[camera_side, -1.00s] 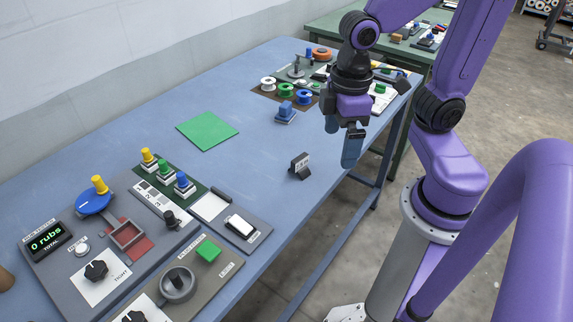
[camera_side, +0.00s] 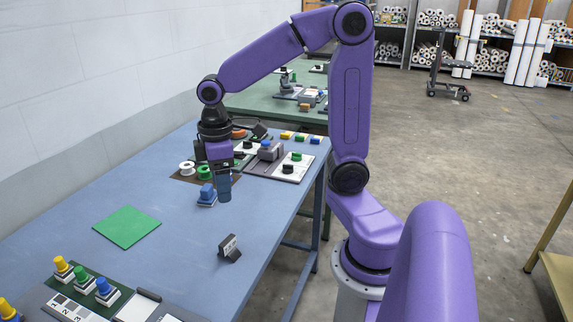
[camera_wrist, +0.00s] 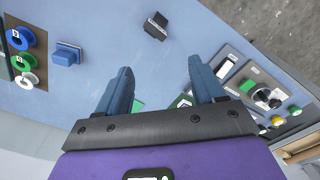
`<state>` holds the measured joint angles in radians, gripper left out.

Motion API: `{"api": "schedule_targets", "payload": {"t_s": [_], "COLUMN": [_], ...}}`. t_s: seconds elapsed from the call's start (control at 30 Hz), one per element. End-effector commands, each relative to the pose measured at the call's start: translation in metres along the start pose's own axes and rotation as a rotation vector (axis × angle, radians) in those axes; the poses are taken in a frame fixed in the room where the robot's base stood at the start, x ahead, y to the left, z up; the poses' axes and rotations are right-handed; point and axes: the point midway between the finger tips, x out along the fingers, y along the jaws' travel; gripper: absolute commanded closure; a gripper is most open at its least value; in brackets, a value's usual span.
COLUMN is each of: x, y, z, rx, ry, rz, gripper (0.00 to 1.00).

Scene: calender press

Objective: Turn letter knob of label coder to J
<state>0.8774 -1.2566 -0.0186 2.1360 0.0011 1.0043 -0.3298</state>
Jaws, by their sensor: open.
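My gripper (camera_side: 222,190) hangs over the far part of the blue table in the side view, beside a blue-topped block (camera_side: 207,195). In the wrist view my gripper (camera_wrist: 162,80) has its two blue fingers wide apart with nothing between them. I cannot tell which unit is the label coder, and no knob letter can be read. A panel at the table's far right end carries a black knob (camera_side: 288,168) and a green knob (camera_side: 297,157). My gripper is apart from both, left of them in the side view. The wrist view shows another panel with a black knob (camera_wrist: 262,95) at right.
A green spool (camera_side: 205,172) and a white spool (camera_side: 187,168) stand near my gripper. A small black upright holder (camera_side: 230,248) stands nearer the front. A green mat (camera_side: 127,227) lies at left. Yellow-, green- and blue-topped stamps (camera_side: 104,286) stand at the front. Mid-table is mostly bare.

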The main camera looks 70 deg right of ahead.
Motion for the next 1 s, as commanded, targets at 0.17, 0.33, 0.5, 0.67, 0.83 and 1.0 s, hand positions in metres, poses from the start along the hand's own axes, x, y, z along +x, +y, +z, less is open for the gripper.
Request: {"api": "schedule_targets", "payload": {"t_s": [0.17, 0.33, 0.5, 0.67, 0.83, 1.0], "x": [-0.002, -0.003, -0.002, 0.0, 0.004, 0.007], "y": [0.074, 0.145, 0.211, 0.265, 0.307, 0.327], "z": [0.002, 0.023, 0.065, 0.121, 0.193, 0.25], "rx": [0.136, 0.256, 0.375, 0.487, 0.6, 0.676], "ry": [-0.006, -0.01, -0.014, -0.017, -0.02, -0.02], "rz": [0.002, 0.004, 0.004, 0.003, 0.001, 0.002], "gripper": [0.32, 0.32, 0.32, 0.32, 0.32, 0.32]}}
